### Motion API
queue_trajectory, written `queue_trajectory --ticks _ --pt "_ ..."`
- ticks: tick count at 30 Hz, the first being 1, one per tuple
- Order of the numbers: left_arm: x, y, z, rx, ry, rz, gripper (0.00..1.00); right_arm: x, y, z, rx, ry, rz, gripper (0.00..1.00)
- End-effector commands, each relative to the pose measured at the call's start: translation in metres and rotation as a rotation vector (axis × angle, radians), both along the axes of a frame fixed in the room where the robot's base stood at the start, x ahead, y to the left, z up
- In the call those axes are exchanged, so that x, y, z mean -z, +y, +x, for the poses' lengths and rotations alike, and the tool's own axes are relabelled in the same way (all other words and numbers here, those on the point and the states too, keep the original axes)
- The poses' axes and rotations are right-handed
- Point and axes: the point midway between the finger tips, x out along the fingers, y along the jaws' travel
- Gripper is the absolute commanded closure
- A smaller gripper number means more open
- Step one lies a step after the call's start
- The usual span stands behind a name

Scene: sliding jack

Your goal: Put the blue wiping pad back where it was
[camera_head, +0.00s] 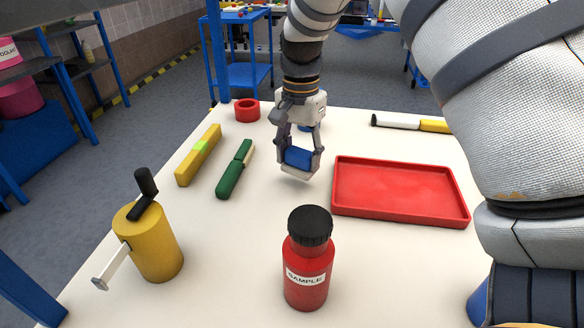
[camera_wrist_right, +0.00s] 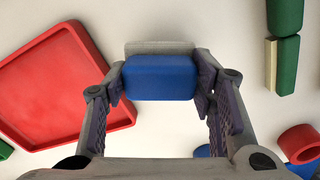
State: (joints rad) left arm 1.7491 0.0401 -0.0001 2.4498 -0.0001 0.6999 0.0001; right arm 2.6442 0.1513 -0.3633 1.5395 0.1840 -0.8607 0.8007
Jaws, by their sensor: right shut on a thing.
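The blue wiping pad (camera_head: 298,157) has a blue upper block and a pale grey underside. My right gripper (camera_head: 299,152) is shut on its blue block, with one finger on each side. In the right wrist view the pad (camera_wrist_right: 160,78) sits squarely between the fingertips (camera_wrist_right: 158,82), with its pale part (camera_wrist_right: 158,47) beyond. The pad is over the white table (camera_head: 240,255), left of the red tray. I cannot tell for sure whether it touches the table. My left gripper is not in view.
The red tray (camera_head: 400,214) is empty. A green-handled tool (camera_head: 235,170) and a yellow bar (camera_head: 199,155) lie to the left. A red ring (camera_head: 247,110) and a white-and-yellow tool (camera_head: 410,124) lie behind. A red bottle (camera_head: 307,265) and a yellow can (camera_head: 152,245) stand in front.

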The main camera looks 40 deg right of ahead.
Motion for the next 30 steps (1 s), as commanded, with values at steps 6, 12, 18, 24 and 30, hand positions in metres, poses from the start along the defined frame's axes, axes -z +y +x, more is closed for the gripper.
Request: queue_trajectory --ticks 6,12,18,24,30 --pt "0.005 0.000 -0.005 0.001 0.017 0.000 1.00 0.031 0.000 0.008 0.000 0.001 0.002 0.75" --pt "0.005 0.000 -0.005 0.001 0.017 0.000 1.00 0.037 0.000 0.009 0.000 -0.007 0.000 0.75" --pt "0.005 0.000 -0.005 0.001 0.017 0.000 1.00 0.041 0.000 0.009 0.000 -0.007 0.000 0.75" --pt "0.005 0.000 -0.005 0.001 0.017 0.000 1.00 0.041 0.000 0.009 0.000 -0.007 0.000 0.29" --pt "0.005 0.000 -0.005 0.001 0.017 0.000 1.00 0.040 0.000 0.009 0.000 -0.007 0.000 0.29"
